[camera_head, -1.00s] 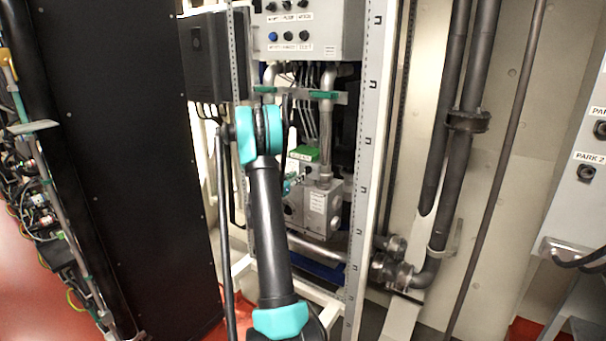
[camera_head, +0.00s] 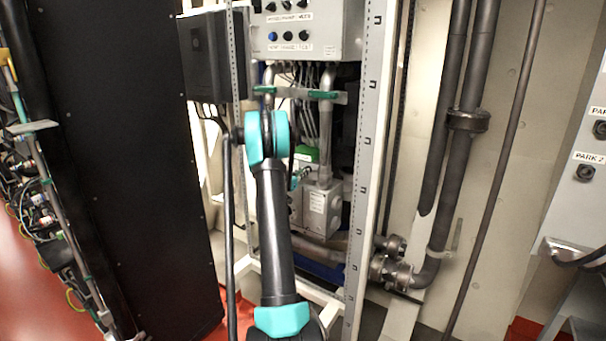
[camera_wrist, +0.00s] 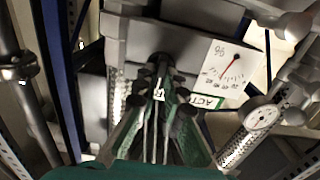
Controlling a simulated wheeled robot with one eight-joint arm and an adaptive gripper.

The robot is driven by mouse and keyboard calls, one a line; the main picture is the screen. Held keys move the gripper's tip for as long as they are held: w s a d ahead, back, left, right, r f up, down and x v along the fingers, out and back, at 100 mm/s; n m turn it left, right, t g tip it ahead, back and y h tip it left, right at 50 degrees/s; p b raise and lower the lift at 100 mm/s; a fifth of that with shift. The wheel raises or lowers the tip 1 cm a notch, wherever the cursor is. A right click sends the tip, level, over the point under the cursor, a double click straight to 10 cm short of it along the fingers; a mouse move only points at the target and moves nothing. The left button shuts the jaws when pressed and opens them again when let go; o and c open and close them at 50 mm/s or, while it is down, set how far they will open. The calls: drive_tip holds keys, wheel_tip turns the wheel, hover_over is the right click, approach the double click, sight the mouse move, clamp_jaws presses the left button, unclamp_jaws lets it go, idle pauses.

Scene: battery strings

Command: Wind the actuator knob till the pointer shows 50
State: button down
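The actuator box (camera_head: 317,212) is a grey box low in the open frame in the head view, partly hidden by my arm. My gripper (camera_wrist: 160,98) reaches toward a dark knob or shaft (camera_wrist: 160,66) left of the dial. Its fingers lie on either side of the knob's line; contact is unclear.
A round gauge (camera_wrist: 262,117) and pipes stand right of the dial in the wrist view. In the head view, a black cabinet (camera_head: 130,150) is on the left, a perforated post (camera_head: 362,170) right of the box, and a switch panel (camera_head: 305,35) above.

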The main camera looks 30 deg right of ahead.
idle(0.4)
drive_tip(key=shift+w+f+n, duration=0.1)
drive_tip(key=shift+n, duration=3.5)
drive_tip(key=c, duration=1.6)
unclamp_jaws()
drive_tip(key=shift+a, duration=0.1)
drive_tip(key=v, duration=1.2)
